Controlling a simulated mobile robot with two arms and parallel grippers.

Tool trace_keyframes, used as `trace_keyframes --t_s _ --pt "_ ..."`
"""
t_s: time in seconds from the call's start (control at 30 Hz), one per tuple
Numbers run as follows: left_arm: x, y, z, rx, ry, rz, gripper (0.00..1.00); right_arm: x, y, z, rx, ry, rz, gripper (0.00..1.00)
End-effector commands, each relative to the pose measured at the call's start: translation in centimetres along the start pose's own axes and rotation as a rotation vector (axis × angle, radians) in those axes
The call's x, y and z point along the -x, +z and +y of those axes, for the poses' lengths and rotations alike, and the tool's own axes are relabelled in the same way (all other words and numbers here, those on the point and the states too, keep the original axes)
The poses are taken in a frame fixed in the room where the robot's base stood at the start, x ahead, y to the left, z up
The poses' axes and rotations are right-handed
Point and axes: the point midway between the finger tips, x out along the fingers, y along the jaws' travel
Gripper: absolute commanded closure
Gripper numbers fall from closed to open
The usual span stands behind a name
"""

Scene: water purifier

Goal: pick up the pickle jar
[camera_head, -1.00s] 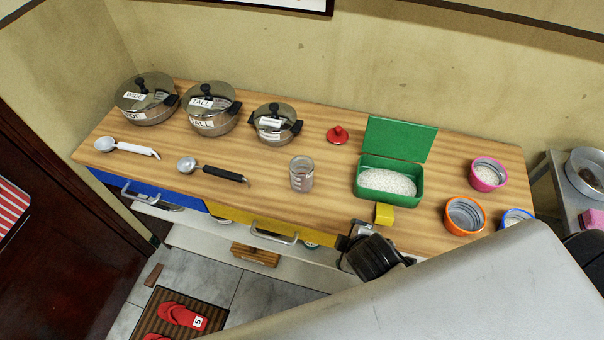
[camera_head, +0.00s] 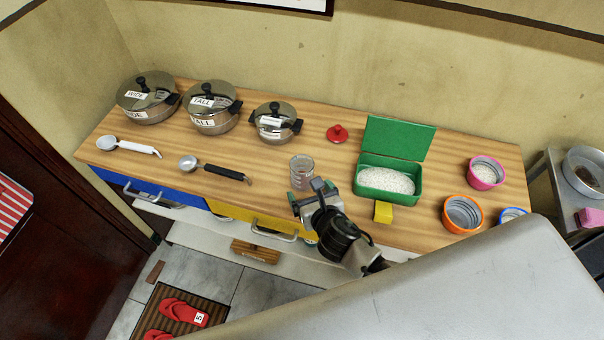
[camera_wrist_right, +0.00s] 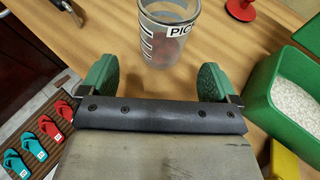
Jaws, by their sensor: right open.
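The pickle jar is a clear glass (camera_head: 301,170) standing upright on the wooden counter, left of the green box. In the right wrist view the jar (camera_wrist_right: 168,28) carries a white label reading "PIC" and measuring marks, with something reddish low inside. My right gripper (camera_head: 308,190) is at the near side of the jar in the head view. In the right wrist view its two green fingers (camera_wrist_right: 160,80) are apart, with the jar just beyond and between them, and nothing is held. The jar's lower front is partly hidden by the gripper in the head view. My left gripper is not in view.
A green open box (camera_head: 390,178) of white grains stands right of the jar, with a yellow block (camera_head: 383,212) in front. Several pots stand at the back left. Bowls (camera_head: 463,213) stand right.

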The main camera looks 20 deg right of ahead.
Motion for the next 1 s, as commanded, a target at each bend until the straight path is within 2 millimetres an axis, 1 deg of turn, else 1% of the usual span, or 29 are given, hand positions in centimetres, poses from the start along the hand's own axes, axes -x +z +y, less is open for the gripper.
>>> trace_keyframes --t_s 0.03,0.1,0.27,0.5,0.6,0.7,0.87,0.9,1.0 --pt "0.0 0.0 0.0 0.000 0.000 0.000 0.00 -0.8 0.0 0.0 -0.002 -0.001 0.001 0.09" --pt "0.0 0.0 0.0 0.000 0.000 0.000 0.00 -1.4 0.0 0.0 -0.003 -0.001 0.001 0.09" --pt "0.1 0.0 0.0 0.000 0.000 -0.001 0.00 -2.5 0.0 -0.1 -0.003 -0.002 0.001 0.09" --pt "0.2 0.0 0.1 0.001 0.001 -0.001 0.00 -5.8 -0.2 -0.3 -0.006 -0.002 0.001 0.09" --pt "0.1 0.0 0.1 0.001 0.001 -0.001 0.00 -6.8 -0.2 -0.4 -0.006 -0.002 0.002 0.09" --pt "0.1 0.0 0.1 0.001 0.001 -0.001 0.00 -7.1 -0.3 -0.4 -0.005 -0.001 0.002 0.09" --pt "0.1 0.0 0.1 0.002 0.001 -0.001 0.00 -7.1 -0.3 -0.4 -0.005 -0.001 0.002 0.09" --pt "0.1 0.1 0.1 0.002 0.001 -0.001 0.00 -7.1 -0.3 -0.4 -0.005 -0.001 0.002 0.11" --pt "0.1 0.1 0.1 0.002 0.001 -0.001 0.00 -7.0 -0.3 -0.4 -0.005 -0.001 0.002 0.26"
